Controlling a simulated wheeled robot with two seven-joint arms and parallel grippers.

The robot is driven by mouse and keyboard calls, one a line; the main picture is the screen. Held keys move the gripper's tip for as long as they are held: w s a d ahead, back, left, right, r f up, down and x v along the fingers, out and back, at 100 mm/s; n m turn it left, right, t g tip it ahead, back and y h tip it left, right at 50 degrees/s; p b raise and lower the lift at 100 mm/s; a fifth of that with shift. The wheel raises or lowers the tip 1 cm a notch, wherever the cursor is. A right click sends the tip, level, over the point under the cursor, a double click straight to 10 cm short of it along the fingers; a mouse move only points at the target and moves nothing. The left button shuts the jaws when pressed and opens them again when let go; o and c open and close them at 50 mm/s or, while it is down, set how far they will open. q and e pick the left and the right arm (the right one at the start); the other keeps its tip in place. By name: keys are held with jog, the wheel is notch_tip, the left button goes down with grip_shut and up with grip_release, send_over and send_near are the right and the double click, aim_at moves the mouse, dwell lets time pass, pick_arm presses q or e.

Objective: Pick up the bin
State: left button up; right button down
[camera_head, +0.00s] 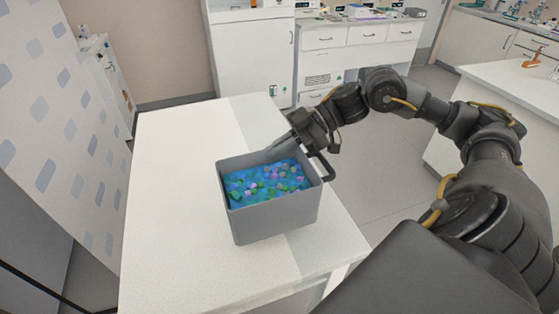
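A grey rectangular bin (268,219) stands upright on the white table, holding many small blue, green and pink pieces (265,184). My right gripper (299,143) is at the bin's back right corner, close above the rim and near the handle. From this angle I cannot tell whether its fingers touch the bin or how far apart they are. My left gripper is not in view.
The white table (165,200) is clear to the left of and behind the bin. Its right edge lies close to the bin. A patterned panel (60,130) stands at the left. White counters (355,55) with lab items are at the back, and another white counter (510,90) is at the right.

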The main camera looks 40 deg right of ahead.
jog(key=s+a+r+b, duration=0.3)
jog(key=s+a+r, duration=0.3)
jog(key=a+r, duration=0.2)
jog(key=shift+s+a, duration=0.15)
jog(key=shift+a, duration=1.1)
